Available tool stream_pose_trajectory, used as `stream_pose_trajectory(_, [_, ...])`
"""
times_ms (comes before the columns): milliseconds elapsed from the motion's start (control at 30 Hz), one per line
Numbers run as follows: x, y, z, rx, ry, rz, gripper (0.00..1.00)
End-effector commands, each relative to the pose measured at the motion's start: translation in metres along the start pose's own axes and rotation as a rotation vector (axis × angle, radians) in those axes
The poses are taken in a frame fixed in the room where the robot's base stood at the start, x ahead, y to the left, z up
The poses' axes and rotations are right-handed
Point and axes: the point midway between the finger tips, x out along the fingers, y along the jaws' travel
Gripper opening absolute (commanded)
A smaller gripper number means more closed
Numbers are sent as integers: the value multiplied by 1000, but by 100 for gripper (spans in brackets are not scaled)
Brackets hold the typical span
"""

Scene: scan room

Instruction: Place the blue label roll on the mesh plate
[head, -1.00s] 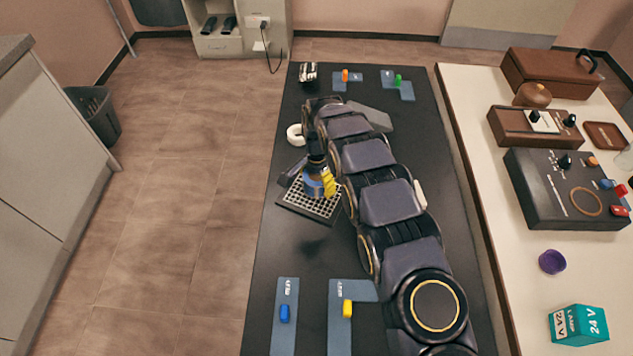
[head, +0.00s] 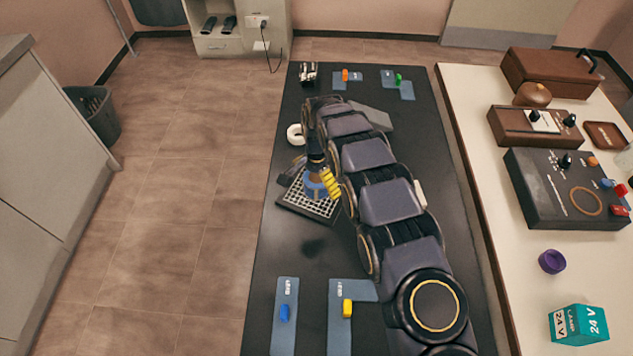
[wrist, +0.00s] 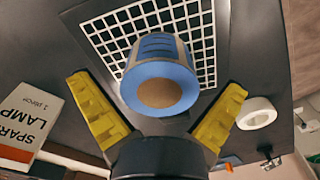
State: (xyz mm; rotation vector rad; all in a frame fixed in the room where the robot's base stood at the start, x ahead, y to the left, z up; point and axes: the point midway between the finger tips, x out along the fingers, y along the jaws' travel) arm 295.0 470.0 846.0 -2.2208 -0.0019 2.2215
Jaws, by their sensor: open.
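The blue label roll (head: 316,188) has a blue band and a brown core. In the wrist view the roll (wrist: 160,87) stands over the white mesh plate (wrist: 205,50), end face toward the camera, and appears to rest on it. In the head view the mesh plate (head: 297,204) lies on the dark table, partly covered by the roll and my arm. My gripper (head: 312,178) is at the roll. Its yellow fingers are spread on either side of the roll, with visible gaps between them and it in the wrist view (wrist: 158,92).
A white ring-shaped roll (head: 294,134) lies just behind the plate. A spare lamp box (wrist: 30,120) is at the left of the wrist view. Blue-grey mats with a blue block (head: 285,312) and a yellow block (head: 347,309) lie at the front. Table between plate and mats is clear.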

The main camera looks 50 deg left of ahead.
Motion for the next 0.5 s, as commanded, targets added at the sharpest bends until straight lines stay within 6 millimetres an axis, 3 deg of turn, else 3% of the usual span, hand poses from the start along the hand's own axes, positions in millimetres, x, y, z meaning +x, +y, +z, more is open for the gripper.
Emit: stream_pose_trajectory(500, [-100, 0, -1, 1, 3, -4, 100])
